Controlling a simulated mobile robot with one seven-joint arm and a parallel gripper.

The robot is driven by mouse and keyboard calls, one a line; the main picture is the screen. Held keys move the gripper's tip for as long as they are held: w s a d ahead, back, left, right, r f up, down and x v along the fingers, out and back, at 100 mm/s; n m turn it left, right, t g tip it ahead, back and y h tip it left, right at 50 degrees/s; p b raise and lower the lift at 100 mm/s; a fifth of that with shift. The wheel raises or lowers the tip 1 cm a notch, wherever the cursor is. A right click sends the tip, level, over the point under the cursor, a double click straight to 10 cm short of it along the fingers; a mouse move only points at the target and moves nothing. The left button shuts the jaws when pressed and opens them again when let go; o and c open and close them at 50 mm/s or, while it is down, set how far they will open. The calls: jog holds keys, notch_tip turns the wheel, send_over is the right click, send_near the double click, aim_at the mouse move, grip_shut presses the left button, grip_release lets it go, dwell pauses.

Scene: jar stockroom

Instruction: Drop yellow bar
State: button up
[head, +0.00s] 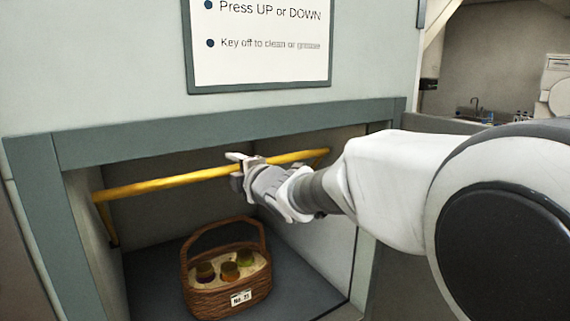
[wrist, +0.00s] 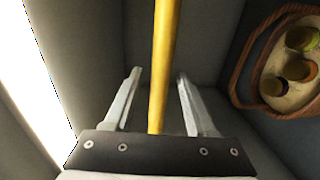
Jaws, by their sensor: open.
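The yellow bar (head: 170,182) spans the mouth of a recess in the wall, sloping slightly up to the right in the head view. Its left end bends down along the recess side. My gripper (head: 243,172) is at the bar, right of its middle. In the wrist view the bar (wrist: 163,70) runs between the two open fingers of my gripper (wrist: 158,85), with a gap on each side. My gripper hides a short stretch of the bar in the head view.
A wicker basket (head: 226,297) with several jars stands on the recess floor below the bar. The grey-green frame (head: 150,137) surrounds the recess. A sign (head: 262,65) hangs above. A counter with a sink tap (head: 475,104) is at the far right.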

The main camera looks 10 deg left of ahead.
jog(key=shift+x, duration=1.7)
grip_shut()
